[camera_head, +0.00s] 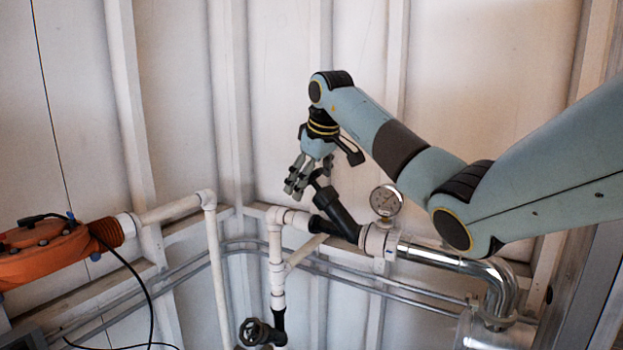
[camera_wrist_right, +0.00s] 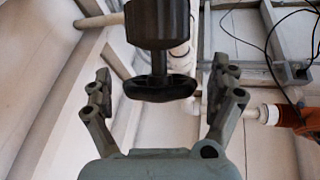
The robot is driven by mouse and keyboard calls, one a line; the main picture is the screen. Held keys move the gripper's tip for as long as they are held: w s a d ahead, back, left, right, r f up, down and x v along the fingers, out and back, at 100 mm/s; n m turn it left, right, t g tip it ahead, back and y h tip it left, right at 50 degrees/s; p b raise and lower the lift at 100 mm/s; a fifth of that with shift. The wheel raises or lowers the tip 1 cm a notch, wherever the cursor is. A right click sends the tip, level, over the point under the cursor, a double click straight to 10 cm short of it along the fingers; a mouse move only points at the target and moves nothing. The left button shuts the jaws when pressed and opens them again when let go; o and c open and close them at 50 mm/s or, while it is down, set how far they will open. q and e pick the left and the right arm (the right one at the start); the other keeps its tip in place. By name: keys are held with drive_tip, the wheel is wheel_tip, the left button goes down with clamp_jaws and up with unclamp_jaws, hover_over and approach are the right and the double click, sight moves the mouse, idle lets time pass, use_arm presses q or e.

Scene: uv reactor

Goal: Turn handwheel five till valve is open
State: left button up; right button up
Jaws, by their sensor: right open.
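A black angled valve (camera_head: 340,218) sits on the white pipe line, its stem pointing up and left toward my right gripper. Its black handwheel (camera_wrist_right: 160,88) shows in the right wrist view, seen edge-on between the two finger sides. My right gripper (camera_head: 308,184) is open at the handwheel's end of the valve. The fingers stand apart on either side of the wheel, with a visible gap on each side. In the head view the fingers partly hide the wheel. No number shows on it. My left gripper is out of view.
A pressure gauge (camera_head: 386,200) stands just right of the valve, beside a shiny metal pipe (camera_head: 440,257). Another black handwheel (camera_head: 255,332) is low on the vertical pipe. An orange unit (camera_head: 45,250) with a black cable is at left. Free space lies above the pipes.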

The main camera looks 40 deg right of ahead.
drive_tip(key=c, duration=1.1)
drive_tip(key=shift+r+y, duration=0.1)
drive_tip(key=shift+y, duration=0.3)
drive_tip(key=shift+d+r+n+y+p, duration=0.1)
drive_tip(key=shift+n+y+p, duration=0.6)
drive_tip(key=shift+y+p, duration=0.15)
drive_tip(key=shift+n+g+y+p, duration=0.4)
drive_tip(key=shift+n+y, duration=0.1)
drive_tip(key=shift+y, duration=0.25)
drive_tip(key=shift+n+y, duration=0.4)
drive_tip(key=shift+y, duration=0.2)
drive_tip(key=shift+f+n+g+y+b, duration=0.2)
drive_tip(key=shift+n+g+y+b, duration=0.5)
drive_tip(key=shift+y+b, duration=0.2)
